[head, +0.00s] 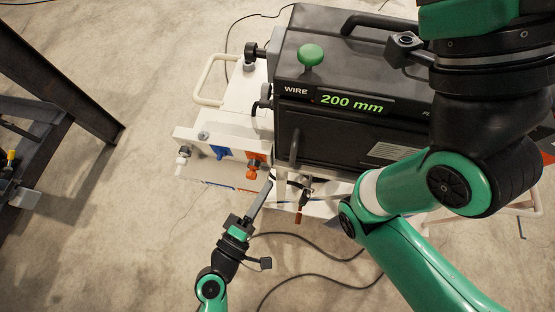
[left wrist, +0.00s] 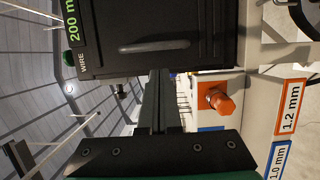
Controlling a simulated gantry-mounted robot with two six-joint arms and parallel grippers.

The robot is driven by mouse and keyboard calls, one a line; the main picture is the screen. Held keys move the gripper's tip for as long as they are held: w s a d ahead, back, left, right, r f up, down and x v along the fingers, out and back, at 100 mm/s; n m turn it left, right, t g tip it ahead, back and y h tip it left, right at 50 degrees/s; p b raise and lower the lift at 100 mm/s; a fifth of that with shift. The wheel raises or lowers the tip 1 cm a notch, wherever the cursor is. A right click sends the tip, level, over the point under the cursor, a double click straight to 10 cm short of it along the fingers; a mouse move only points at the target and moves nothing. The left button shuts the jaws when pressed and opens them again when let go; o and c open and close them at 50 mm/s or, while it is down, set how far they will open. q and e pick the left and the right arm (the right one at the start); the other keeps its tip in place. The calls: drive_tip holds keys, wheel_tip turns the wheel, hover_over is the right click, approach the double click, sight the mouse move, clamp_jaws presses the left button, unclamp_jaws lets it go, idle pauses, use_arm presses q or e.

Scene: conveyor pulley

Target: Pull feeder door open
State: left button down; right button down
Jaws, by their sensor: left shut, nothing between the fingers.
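The feeder door (head: 340,137) is the black front panel of the wire machine, under the green "200 mm" display. It looks closed. A dark bar handle (head: 294,147) stands upright near its left end. In the left wrist view the door (left wrist: 200,28) fills the top, with the handle (left wrist: 155,45) lying across it. My left gripper (head: 268,183) is shut and empty, below and left of the handle, its fingers pointing up toward the door. In the left wrist view the shut fingers (left wrist: 160,75) end close to the door's edge; contact cannot be told. My right gripper is not seen.
An orange knob (left wrist: 218,100) with a 1.2 mm label (left wrist: 290,107) sits beside the fingers. A blue block (head: 219,152) is farther left on the white base. A green knob (head: 311,55) tops the machine. Black cables (head: 310,278) lie on the floor.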

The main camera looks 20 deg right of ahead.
use_arm(q)
drive_tip(key=x, duration=0.9)
drive_tip(key=shift+w+d, duration=0.2)
drive_tip(key=shift+d, duration=0.05)
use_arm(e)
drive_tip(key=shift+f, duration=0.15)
use_arm(q)
drive_tip(key=shift+r, duration=0.1)
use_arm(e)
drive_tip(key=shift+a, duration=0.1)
